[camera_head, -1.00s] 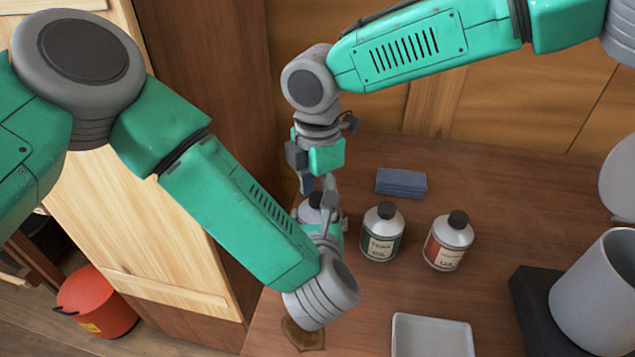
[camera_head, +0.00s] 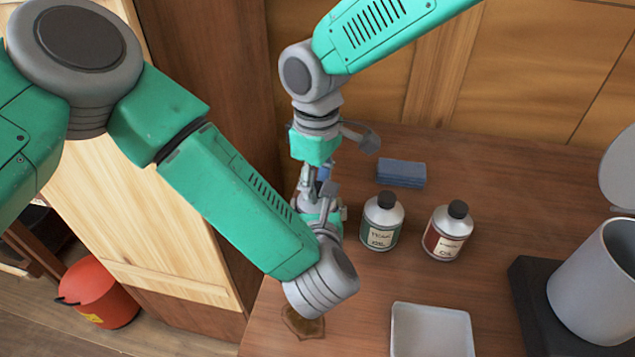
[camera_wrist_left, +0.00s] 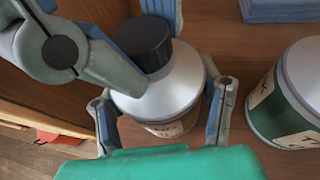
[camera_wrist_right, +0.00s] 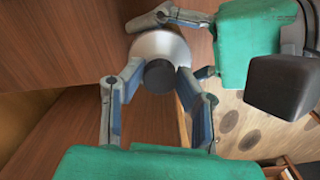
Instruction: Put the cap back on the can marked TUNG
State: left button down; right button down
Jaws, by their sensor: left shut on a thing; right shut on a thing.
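A silver can (camera_wrist_left: 172,92) with a pale label (camera_wrist_left: 175,129) is between my left gripper's fingers; its lettering is unreadable here. My left gripper (camera_head: 322,208) is shut on this can, low over the bench's left side. A black cap (camera_wrist_right: 160,76) is at the can's top in the right wrist view. It also shows at the mouth in the left wrist view (camera_wrist_left: 141,44); whether it is fully seated I cannot tell. My right gripper (camera_head: 311,184) comes from above and is shut on the cap. In the head view, the grippers hide most of the can and cap.
Two capped cans stand to the right, one green-labelled (camera_head: 381,223), one red-labelled (camera_head: 447,231). Behind them lies a blue block (camera_head: 401,173). A pale tray (camera_head: 432,308) is in front. A grey pot (camera_head: 592,285) on a dark base is at right.

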jog(key=shift+w+m, duration=0.1)
jog(key=shift+m, duration=0.7)
jog(key=c, duration=1.3)
grip_release()
jog(key=shift+a, duration=0.1)
jog(key=shift+c, duration=0.2)
pick_arm(q)
jog(key=shift+d, duration=0.1)
pick_arm(e)
jog(key=shift+o, duration=0.8)
jog(key=shift+r, duration=2.3)
jog(key=shift+c, duration=0.4)
notch_tip(320, 180, up, 4)
jog(key=n, duration=0.5)
jog(key=shift+f, duration=0.25)
